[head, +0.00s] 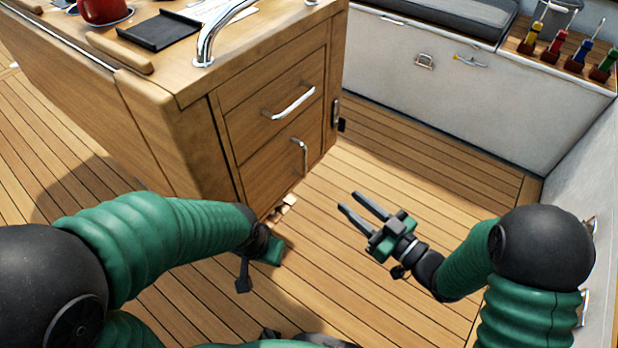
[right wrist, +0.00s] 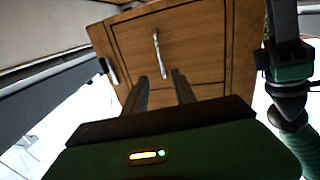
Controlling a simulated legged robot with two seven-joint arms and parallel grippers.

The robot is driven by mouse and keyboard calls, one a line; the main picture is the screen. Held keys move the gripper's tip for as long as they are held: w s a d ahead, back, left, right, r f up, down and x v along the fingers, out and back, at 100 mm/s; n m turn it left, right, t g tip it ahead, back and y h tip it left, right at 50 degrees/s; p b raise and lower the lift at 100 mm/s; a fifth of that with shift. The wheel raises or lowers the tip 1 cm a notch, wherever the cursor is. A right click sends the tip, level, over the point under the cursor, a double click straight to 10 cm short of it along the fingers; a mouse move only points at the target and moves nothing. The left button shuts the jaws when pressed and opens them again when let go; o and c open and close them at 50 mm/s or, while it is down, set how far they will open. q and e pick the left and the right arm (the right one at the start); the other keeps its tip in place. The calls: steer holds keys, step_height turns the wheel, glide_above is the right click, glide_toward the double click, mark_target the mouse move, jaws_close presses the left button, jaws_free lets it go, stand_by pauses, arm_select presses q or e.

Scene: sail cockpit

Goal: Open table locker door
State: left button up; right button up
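The wooden table locker (head: 262,120) has an upper front with a horizontal metal handle (head: 290,103). Below it is a door (head: 270,178) with an upright metal handle (head: 303,155) near its right edge. The door looks closed. My right gripper (head: 355,201) is open and empty, in front and to the right of the door, apart from its handle. In the right wrist view a metal handle (right wrist: 162,55) on a wooden front (right wrist: 205,50) shows beyond the fingers. My left gripper (head: 268,248) is low near the locker's bottom corner, its fingers mostly hidden; it also shows in the right wrist view (right wrist: 285,30).
On the table top are a red mug (head: 103,10), a dark tray (head: 158,30) and a curved metal rail (head: 210,40). A white bench locker (head: 440,85) stands behind. The slatted floor (head: 400,170) right of the locker is clear.

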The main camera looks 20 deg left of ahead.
steer(key=b, duration=0.5)
glide_toward(292, 163)
steer(key=w+a+r, duration=0.1)
steer(key=w+a, duration=0.1)
steer(key=w, duration=0.1)
steer(key=shift+w+a+r, duration=0.15)
steer(key=shift+a+r, duration=0.2)
steer(key=shift+a, duration=0.2)
jaws_close()
stand_by(0.4)
